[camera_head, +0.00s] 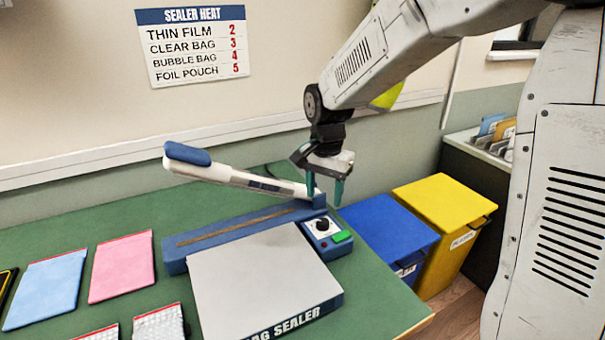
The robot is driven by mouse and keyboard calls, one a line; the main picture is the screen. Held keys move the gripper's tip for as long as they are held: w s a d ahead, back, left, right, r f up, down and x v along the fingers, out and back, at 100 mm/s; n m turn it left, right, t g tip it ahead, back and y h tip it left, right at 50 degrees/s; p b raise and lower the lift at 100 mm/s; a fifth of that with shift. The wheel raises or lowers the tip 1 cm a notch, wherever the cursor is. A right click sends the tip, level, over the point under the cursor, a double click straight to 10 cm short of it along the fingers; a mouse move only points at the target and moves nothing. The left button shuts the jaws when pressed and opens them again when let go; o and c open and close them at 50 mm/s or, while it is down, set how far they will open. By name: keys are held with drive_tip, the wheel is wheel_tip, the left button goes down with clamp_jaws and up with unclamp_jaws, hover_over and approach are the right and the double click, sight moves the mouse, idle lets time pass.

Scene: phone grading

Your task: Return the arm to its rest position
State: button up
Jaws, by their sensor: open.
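My gripper (325,188) is at the upper middle of the head view, above the right end of the bag sealer (262,275). Its two teal fingertips point down and are apart, with nothing between them. They are close to the sealer's dial and green button panel (328,237); whether they touch anything cannot be told. My arm (380,50) reaches in from the upper right, bent down at the wrist. The sealer's white lever with a blue grip (186,154) is raised, and part of it passes behind my gripper.
A pink pouch (122,267), a blue pouch (46,289) and silvery bubble bags (160,325) lie on the green table (385,310). Blue (385,230) and yellow (440,215) bins stand beyond the table's right edge. A settings sign (195,45) hangs on the wall.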

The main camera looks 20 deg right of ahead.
drive_tip(key=shift+n, duration=0.3)
drive_tip(key=s+d+r+n, duration=0.1)
drive_tip(key=s+r+n, duration=0.2)
drive_tip(key=s, duration=0.6)
drive_tip(key=s+d+r+n, duration=0.2)
drive_tip(key=s+r, duration=0.1)
drive_tip(key=s, duration=0.7)
drive_tip(key=s+d+r+n+t, duration=0.1)
drive_tip(key=s+d+r+n, duration=0.1)
drive_tip(key=s, duration=0.7)
drive_tip(key=shift+s+r+n, duration=0.15)
drive_tip(key=shift+r+n, duration=0.4)
drive_tip(key=shift+n, duration=0.25)
